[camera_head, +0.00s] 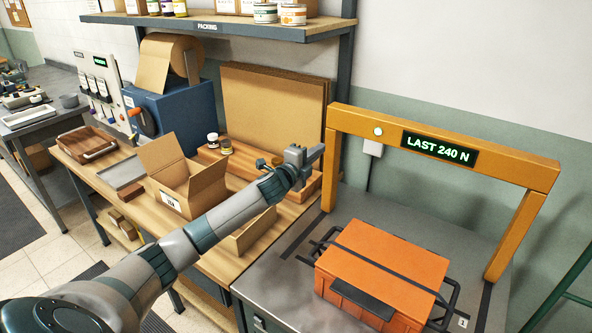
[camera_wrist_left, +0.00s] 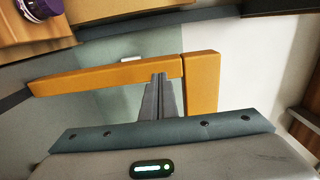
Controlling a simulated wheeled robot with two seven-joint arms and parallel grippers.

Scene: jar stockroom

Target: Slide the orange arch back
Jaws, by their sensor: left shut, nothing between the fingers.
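The orange arch (camera_head: 437,143) stands over the grey metal table, with a green-lit display reading "LAST 240 N" on its crossbeam. It spans above an orange case with black straps (camera_head: 381,267). My left gripper (camera_head: 316,153) is shut and empty, close to the arch's left upright near its top corner. In the left wrist view the arch (camera_wrist_left: 110,76) crosses behind the shut fingers (camera_wrist_left: 159,80). I cannot tell whether the fingers touch it. My right gripper is in neither view.
The case sits on the grey table (camera_head: 270,289) between dark rails. Left of it, a wooden bench holds an open cardboard box (camera_head: 183,182), small jars (camera_head: 225,145) and a blue paper-roll machine (camera_head: 180,115). A shelf (camera_head: 225,28) hangs above. A green frame (camera_head: 566,290) stands at right.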

